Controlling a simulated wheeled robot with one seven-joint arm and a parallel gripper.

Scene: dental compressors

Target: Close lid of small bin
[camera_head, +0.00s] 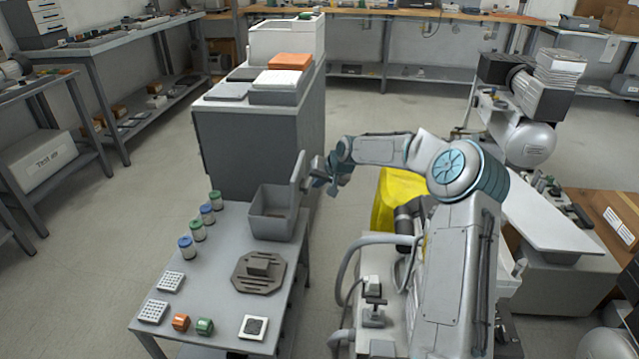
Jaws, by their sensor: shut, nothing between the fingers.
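A small grey bin (271,222) stands at the far right corner of the grey work table (223,290). Its lid (299,172) is up, standing roughly upright on the bin's right side, so the bin's opening shows. My gripper (318,178) is just right of the raised lid, on its outer side. It is shut and empty. Whether the fingers touch the lid cannot be told from this view.
Several small jars with blue and green caps (186,247) line the table's left edge. A dark octagonal plate (258,272) lies in front of the bin. A tall grey cabinet (246,140) stands behind it. A yellow object (394,196) is to the right.

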